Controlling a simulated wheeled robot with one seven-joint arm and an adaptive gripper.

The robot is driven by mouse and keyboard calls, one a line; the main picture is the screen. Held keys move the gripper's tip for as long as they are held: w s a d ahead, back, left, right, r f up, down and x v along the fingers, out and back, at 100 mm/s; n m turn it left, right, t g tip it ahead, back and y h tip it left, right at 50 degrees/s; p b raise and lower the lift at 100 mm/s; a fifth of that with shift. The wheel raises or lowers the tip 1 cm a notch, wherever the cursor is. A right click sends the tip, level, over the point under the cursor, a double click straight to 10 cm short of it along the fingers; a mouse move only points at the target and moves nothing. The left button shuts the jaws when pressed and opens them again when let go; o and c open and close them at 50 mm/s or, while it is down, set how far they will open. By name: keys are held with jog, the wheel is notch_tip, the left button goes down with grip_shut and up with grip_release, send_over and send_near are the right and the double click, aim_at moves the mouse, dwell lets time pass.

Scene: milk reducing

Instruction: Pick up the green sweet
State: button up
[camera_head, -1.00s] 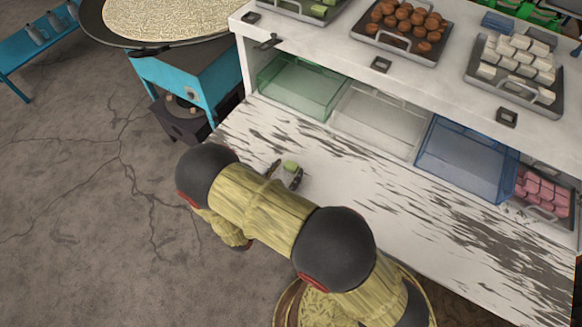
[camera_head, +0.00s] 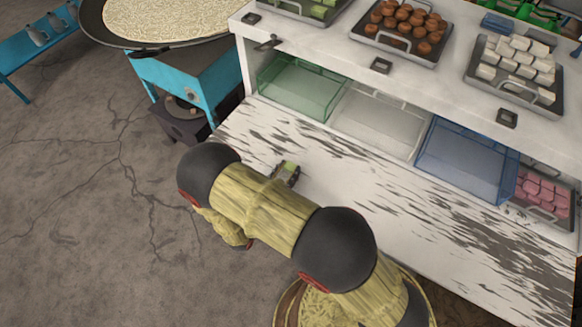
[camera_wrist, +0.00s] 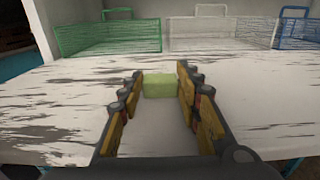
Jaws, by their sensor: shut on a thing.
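The green sweet (camera_wrist: 159,85) is a small pale-green block on the white, worn tabletop (camera_head: 350,210). In the wrist view it sits between the tips of my gripper (camera_wrist: 160,88), whose two fingers touch its left and right sides. In the head view my gripper (camera_head: 286,174) is small and partly hidden by my arm, with a bit of the green sweet (camera_head: 290,166) showing between the fingers. My gripper is shut on the sweet. I cannot tell any gap between the sweet and the tabletop.
Behind the sweet stand a green clear bin (camera_head: 300,88), a colourless bin (camera_head: 380,120) and a blue bin (camera_head: 465,160) under a shelf. Trays of brown balls (camera_head: 408,24) and white cubes (camera_head: 518,66) stand on the shelf. Pink cubes (camera_head: 543,190) lie at the right. The tabletop's middle is clear.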

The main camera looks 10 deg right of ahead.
jog(key=shift+c, duration=0.4)
jog(key=shift+r+p, duration=0.3)
jog(key=shift+r, duration=0.25)
notch_tip(320, 180, up, 2)
jog(key=shift+r+p, duration=0.2)
jog(key=shift+p, duration=0.45)
jog(key=s+a+r+p, duration=0.1)
jog(key=s+r+p, duration=0.1)
jog(key=s+r, duration=0.2)
jog(key=s+r+p, duration=0.2)
jog(key=s+r, duration=0.3)
jog(key=s, duration=0.4)
jog(key=shift+s+a+r, duration=0.25)
jog(key=shift+s+a, duration=0.15)
jog(key=w+a+n+t+y, duration=0.3)
jog(key=w+a+n+y, duration=0.15)
jog(key=w+a, duration=0.25)
jog(key=w+d+y, duration=0.2)
jog(key=w+y, duration=0.1)
jog(key=w, duration=0.5)
jog(key=w+d+m+h, duration=0.1)
jog(key=w+d, duration=0.3)
jog(key=d, duration=0.6)
jog(key=w+d+m+g+h, duration=0.1)
jog(key=w+d+h, duration=0.3)
jog(key=d, duration=0.7)
jog(key=shift+w+r+m, duration=0.3)
jog(key=shift+w+m, duration=0.05)
